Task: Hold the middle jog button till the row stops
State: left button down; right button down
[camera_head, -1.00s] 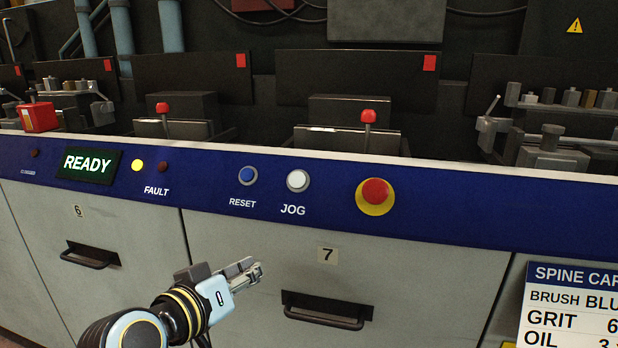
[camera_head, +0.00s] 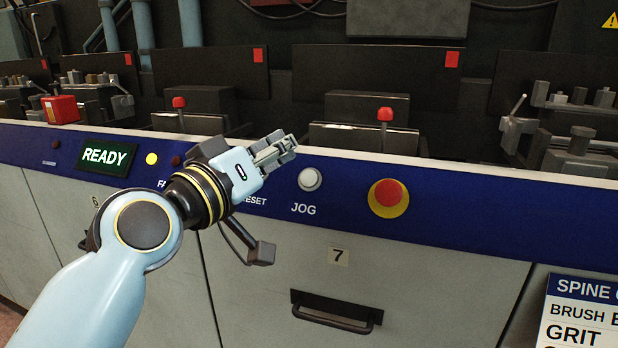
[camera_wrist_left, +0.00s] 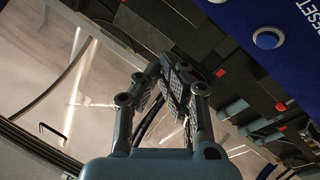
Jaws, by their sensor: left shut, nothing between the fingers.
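The white JOG button (camera_head: 310,179) sits in a round grey ring on the blue panel (camera_head: 480,216) in the head view. My left gripper (camera_head: 286,146) is shut and empty. In the head view its fingertips are up and left of the JOG button, near the panel's top edge, with a gap between. My left gripper also covers the RESET button in that view. In the left wrist view the gripper fingers (camera_wrist_left: 180,82) show closed together, and the blue RESET button (camera_wrist_left: 267,39) is at upper right. My right gripper is not in view.
A red stop button (camera_head: 388,194) on a yellow disc is right of JOG. A green READY sign (camera_head: 105,156) and a lit yellow lamp (camera_head: 151,159) are at left. Red-knobbed levers (camera_head: 385,115) stand behind the panel. Drawer 7 has a black handle (camera_head: 336,311).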

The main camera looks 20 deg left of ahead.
aim_at(309, 179)
pick_arm(q)
jog(key=shift+w+f+b, duration=1.4)
jog(key=shift+w, duration=0.3)
jog(key=shift+w+f+b, duration=1.35)
jog(key=shift+w+f, duration=0.05)
jog(key=shift+w, duration=0.25)
jog(key=shift+d, duration=0.1)
jog(key=shift+w+f, duration=0.25)
jog(key=shift+w, duration=0.1)
